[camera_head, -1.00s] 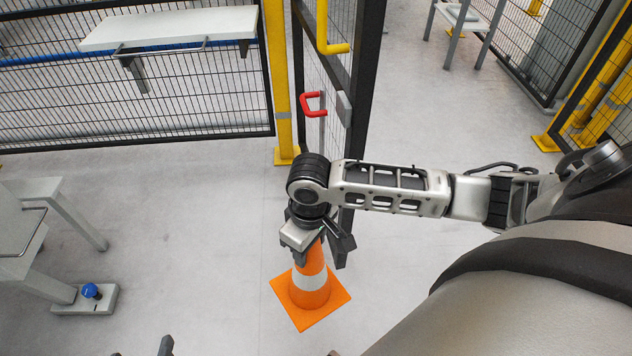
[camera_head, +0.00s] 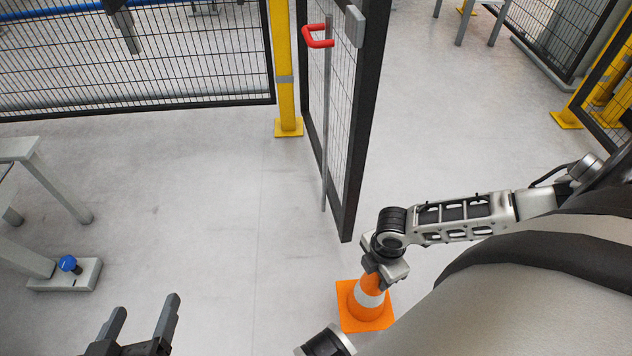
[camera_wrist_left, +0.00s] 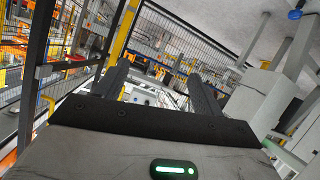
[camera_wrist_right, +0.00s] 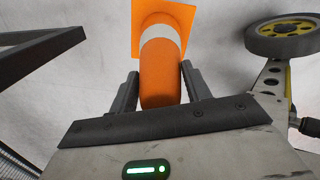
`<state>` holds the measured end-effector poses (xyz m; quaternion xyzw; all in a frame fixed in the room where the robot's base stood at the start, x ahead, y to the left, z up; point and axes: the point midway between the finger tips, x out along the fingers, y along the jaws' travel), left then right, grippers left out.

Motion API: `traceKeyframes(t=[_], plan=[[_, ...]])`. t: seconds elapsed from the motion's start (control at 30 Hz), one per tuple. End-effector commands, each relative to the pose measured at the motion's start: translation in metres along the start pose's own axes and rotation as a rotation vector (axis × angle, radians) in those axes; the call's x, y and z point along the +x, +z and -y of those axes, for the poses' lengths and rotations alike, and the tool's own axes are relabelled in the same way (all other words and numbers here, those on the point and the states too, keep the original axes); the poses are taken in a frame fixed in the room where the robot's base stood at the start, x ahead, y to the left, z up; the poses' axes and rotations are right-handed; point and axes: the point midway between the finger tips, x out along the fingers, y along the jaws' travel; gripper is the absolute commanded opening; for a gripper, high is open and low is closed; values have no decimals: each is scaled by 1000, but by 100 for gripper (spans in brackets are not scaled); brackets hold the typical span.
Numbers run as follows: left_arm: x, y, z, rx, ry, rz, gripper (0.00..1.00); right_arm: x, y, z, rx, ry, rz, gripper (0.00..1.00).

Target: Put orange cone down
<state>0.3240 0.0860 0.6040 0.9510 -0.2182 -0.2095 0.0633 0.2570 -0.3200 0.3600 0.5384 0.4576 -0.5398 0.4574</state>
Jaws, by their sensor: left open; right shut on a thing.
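The orange cone (camera_head: 367,302) with a white band and square orange base is at the lower middle of the head view, below my right arm. My right gripper (camera_head: 385,268) is shut on the cone's top. The right wrist view shows the cone (camera_wrist_right: 160,75) between the two fingers of the right gripper (camera_wrist_right: 160,88). I cannot tell whether its base touches the floor. My left gripper (camera_head: 142,318) is open and empty at the lower left of the head view. The left wrist view also shows its two fingers (camera_wrist_left: 160,88) apart with nothing between them.
A mesh gate (camera_head: 340,110) with a red handle (camera_head: 318,38) stands open just beyond the cone. A yellow post (camera_head: 284,75) and mesh fence (camera_head: 150,70) are behind. A pedestal with a blue button (camera_head: 68,263) is at left. The floor in the middle is clear.

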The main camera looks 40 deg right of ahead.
Motion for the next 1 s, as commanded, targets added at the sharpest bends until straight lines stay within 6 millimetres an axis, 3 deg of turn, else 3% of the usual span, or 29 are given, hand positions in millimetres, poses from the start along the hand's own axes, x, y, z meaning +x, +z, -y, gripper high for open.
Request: traceKeyframes(t=[0.27,0.53,0.77,1.0], plan=[[-1,-4,-5,-7,24,-67,68,20,-37,-16,-7,4,-7,0],[3,-11,-11,-92,76,-138,68,44,-86,-36,-7,5,-7,0],[4,-18,-18,-188,138,-205,68,80,-112,-46,-5,2,-4,0],[3,-24,-22,-234,170,-235,68,93,-123,-51,-4,3,-2,0]])
